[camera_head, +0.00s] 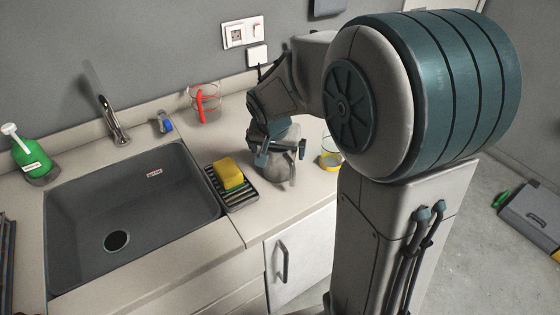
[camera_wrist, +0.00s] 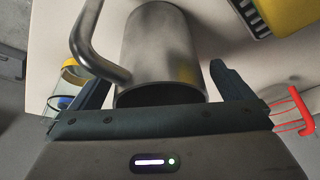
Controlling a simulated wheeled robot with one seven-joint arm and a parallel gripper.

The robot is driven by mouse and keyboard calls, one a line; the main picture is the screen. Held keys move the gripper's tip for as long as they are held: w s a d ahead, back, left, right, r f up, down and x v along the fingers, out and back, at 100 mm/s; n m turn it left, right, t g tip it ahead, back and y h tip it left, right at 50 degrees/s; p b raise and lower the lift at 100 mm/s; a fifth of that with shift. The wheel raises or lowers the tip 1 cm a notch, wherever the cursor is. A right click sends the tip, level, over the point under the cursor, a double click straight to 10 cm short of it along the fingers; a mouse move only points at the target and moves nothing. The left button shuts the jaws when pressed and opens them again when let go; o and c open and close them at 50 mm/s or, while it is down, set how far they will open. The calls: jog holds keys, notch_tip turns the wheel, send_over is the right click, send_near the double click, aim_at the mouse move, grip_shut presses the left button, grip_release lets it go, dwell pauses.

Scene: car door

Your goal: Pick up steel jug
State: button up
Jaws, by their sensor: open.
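The steel jug (camera_wrist: 160,45) is a plain grey metal cylinder with a curved tubular handle on its left side in the wrist view. In the head view, the jug (camera_head: 284,168) stands on the counter right of the sink, partly hidden by my arm and gripper. My gripper (camera_head: 279,150) is open at the jug. In the wrist view, the fingers of my gripper (camera_wrist: 164,86) lie on either side of the jug's near end, with the handle close to the left finger. I cannot tell whether either finger touches the jug.
A yellow sponge (camera_head: 229,173) sits on a dark rack (camera_head: 236,195) between jug and sink (camera_head: 75,210). A yellow-banded glass (camera_head: 330,160) stands close right of the jug. A glass with a red item (camera_head: 204,103) stands behind, near the wall. A green bottle (camera_head: 30,155) is far left.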

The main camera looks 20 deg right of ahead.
jog(key=c, duration=1.2)
jog(key=shift+r, duration=0.1)
